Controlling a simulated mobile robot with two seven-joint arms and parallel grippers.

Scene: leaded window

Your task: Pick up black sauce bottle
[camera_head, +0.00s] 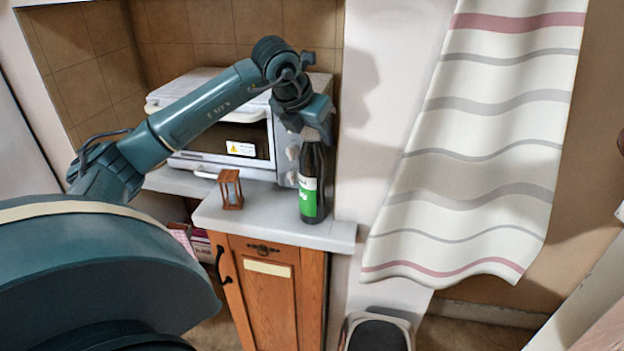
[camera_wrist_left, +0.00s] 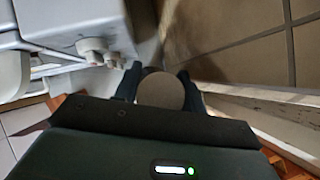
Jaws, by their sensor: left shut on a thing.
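The black sauce bottle (camera_head: 312,185) stands upright at the right end of the grey counter, with a green and white label. My left gripper (camera_head: 317,133) comes down from above and is shut on the bottle's upper part, hiding its top. In the left wrist view, the round top of the bottle (camera_wrist_left: 161,91) sits between the two dark fingers (camera_wrist_left: 158,84). The bottle's base appears to be at the counter surface; I cannot tell whether it touches. My right gripper is in neither view.
A white toaster oven (camera_head: 220,140) stands behind and left of the bottle. A small wooden hourglass-like stand (camera_head: 231,189) is on the counter (camera_head: 270,222) to the left. A striped cloth (camera_head: 475,150) hangs at the right. A bin (camera_head: 377,333) stands below on the floor.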

